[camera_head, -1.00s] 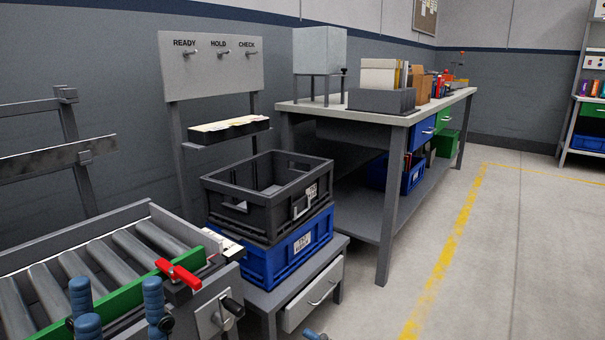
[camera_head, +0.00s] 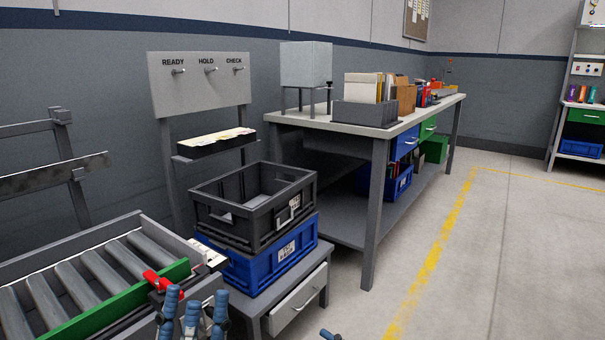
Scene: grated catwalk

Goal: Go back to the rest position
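My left gripper (camera_head: 196,300) shows at the bottom edge, left of centre. Its blue fingers stand apart with nothing seen between them. It is in front of the right end of the roller conveyor (camera_head: 100,268), close to the red clamp handle (camera_head: 157,280) in the picture. Its lower part is cut off by the frame. Only a small blue tip of my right gripper (camera_head: 329,335) shows at the bottom edge, so its opening is hidden.
A black crate (camera_head: 236,222) sits on a blue crate (camera_head: 240,272) on a low drawer stand (camera_head: 300,290). Behind it stand the READY/HOLD/CHECK board (camera_head: 200,92) and a workbench (camera_head: 375,131). The floor right of the yellow line (camera_head: 430,280) is clear.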

